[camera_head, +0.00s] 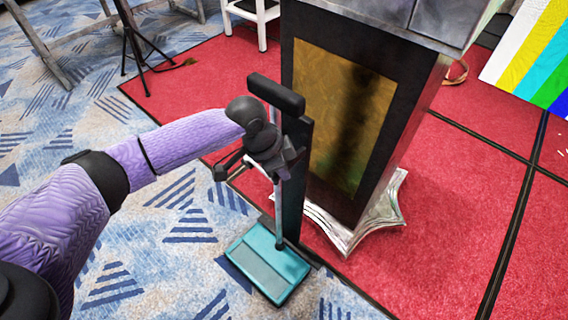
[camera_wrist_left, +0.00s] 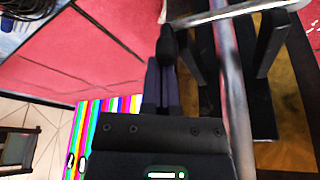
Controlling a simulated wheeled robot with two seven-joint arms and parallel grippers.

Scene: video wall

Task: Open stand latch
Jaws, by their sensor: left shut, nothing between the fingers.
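A black upright stand (camera_head: 292,185) rises from a teal base plate (camera_head: 262,262) and has a black bar (camera_head: 276,93) across its top. A thin silver rod (camera_head: 278,210) runs down beside the post; a silver rod also crosses the left wrist view (camera_wrist_left: 232,90). My left gripper (camera_head: 282,160) is shut and empty at the upper part of the stand, in front of the post. In the left wrist view its narrow fingers (camera_wrist_left: 165,82) point at a small black knob-like part (camera_wrist_left: 167,44); I cannot tell whether they touch. The latch cannot be made out clearly. My right gripper is out of view.
A dark podium (camera_head: 340,110) with a gold panel and silver foot stands right behind the stand. A colour-striped panel (camera_head: 535,60) is at the far right. A white stool (camera_head: 255,20) and a thin black tripod (camera_head: 135,45) stand behind.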

